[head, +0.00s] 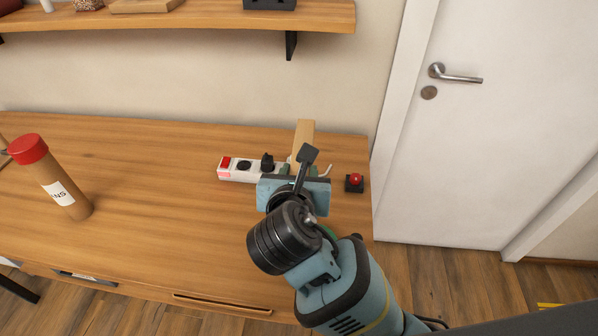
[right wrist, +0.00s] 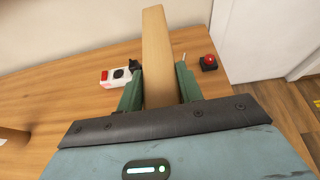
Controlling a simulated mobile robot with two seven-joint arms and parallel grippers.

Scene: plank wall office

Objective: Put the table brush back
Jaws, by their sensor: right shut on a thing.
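The table brush (head: 304,139) shows as a long pale wooden bar in the head view; no bristles are visible. In the right wrist view the brush (right wrist: 156,55) runs up between the two green fingers and extends beyond them. My right gripper (right wrist: 158,83) is shut on it, with a finger against each side. In the head view my right gripper (head: 301,172) is over the right end of the desk, and its body hides part of the brush. I cannot tell whether the brush touches the desk. My left gripper is not in view.
A white power strip (head: 232,173) lies left of the brush. A red button on a black base (head: 354,183) is to its right. A brown tube with a red cap (head: 58,182) stands at left. A wall shelf (head: 220,17) hangs above; mid-desk is clear.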

